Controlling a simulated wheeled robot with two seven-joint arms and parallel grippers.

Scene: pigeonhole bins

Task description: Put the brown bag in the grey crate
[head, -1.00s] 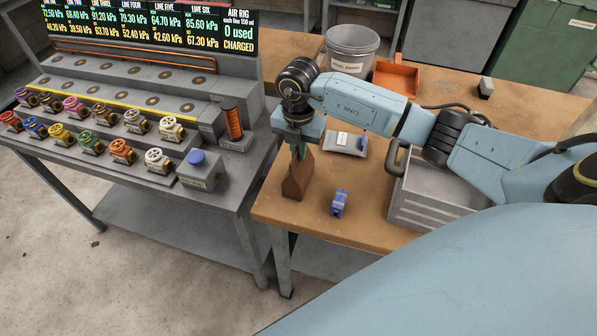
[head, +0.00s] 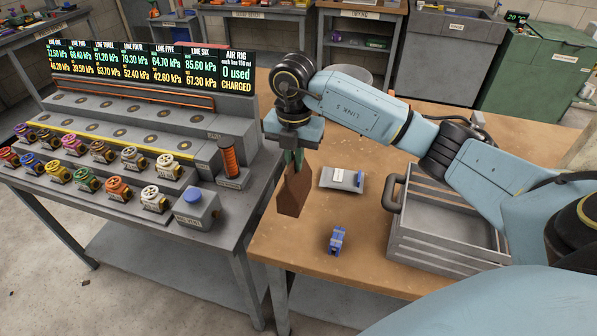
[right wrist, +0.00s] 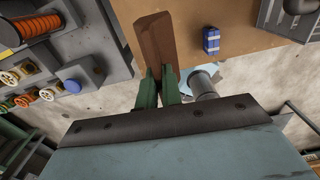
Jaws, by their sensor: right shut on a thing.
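The brown bag (head: 293,192) hangs from my right gripper (head: 293,158), whose green fingers are shut on its top. In the head view it appears over the left edge of the wooden table, seemingly raised. The bag also shows in the right wrist view (right wrist: 156,40), between the green fingers (right wrist: 159,86). The grey crate (head: 440,250) stands on the table to the right of the bag, partly hidden by my right arm. The visible part of its inside looks empty. My left gripper is not in view.
A small blue object (head: 337,240) and a grey packet with a white label (head: 342,179) lie on the table between bag and crate. A grey bench with coloured valves (head: 140,185) and a display stands at left. A bucket (head: 345,77) is behind my arm.

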